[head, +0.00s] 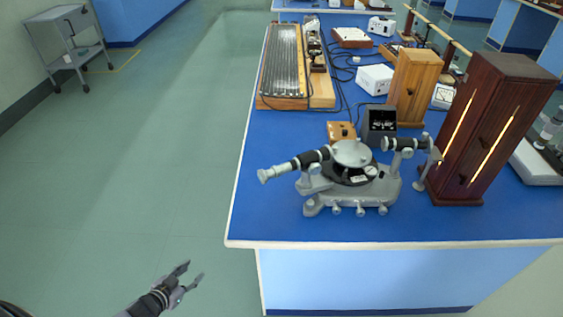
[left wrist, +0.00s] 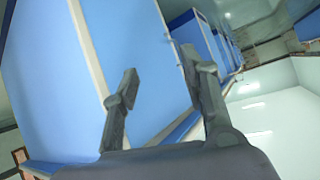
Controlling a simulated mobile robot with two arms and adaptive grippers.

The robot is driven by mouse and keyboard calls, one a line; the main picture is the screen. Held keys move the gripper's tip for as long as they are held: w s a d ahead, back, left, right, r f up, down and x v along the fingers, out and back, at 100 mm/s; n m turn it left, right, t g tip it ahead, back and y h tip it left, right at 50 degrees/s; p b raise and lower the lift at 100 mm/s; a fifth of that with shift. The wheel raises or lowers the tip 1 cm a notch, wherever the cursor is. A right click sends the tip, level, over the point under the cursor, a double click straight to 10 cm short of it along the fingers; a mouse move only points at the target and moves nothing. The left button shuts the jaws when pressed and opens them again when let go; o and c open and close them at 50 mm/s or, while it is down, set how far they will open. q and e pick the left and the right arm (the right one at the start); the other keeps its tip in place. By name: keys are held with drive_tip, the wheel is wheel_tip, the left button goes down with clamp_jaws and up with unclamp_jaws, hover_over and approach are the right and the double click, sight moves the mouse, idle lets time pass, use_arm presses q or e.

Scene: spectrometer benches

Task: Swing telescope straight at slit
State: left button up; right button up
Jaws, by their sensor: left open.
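The spectrometer (head: 350,178) stands near the front edge of the blue bench in the head view. Its telescope (head: 293,165) is the silver and black tube pointing out to the left, slanting a little toward the front. The collimator with the slit (head: 408,145) is on the right side, facing the dark wooden lamp box. My left gripper (head: 188,277) is open and empty over the floor, left of the bench and below the bench top in the picture. In the left wrist view its fingers (left wrist: 155,92) are apart with nothing between them. My right gripper does not show.
The dark wooden lamp box (head: 490,125) with glowing slits stands right of the spectrometer. A lighter wooden box (head: 415,85), a small black unit (head: 380,125) and a long grating-like board (head: 284,65) stand behind. The floor left of the bench is clear; a grey trolley (head: 68,40) stands far left.

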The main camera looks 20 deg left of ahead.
use_arm(q)
drive_tip(key=w+r+m+t+h, duration=0.2)
drive_tip(key=w+r, duration=0.4)
drive_tip(key=r, duration=0.6)
drive_tip(key=w+d+r+m+t+h+p, duration=0.1)
drive_tip(key=d+r+m+h, duration=0.15)
drive_tip(key=r, duration=0.55)
drive_tip(key=w+d+r+m+h+p, duration=0.1)
drive_tip(key=d+r+h, duration=0.25)
drive_tip(key=r, duration=0.35)
drive_tip(key=m+g+h, duration=0.2)
drive_tip(key=h, duration=0.2)
approach(273, 172)
drive_tip(key=s+a+f, duration=0.1)
drive_tip(key=s+a, duration=0.1)
drive_tip(key=a, duration=0.1)
drive_tip(key=p+x, duration=0.3)
drive_tip(key=x, duration=1.2)
drive_tip(key=shift+w+r, duration=0.1)
drive_tip(key=shift+w, duration=0.1)
drive_tip(key=shift+x, duration=0.8)
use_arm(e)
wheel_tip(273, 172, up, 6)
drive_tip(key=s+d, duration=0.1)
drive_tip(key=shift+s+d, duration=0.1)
use_arm(q)
clamp_jaws()
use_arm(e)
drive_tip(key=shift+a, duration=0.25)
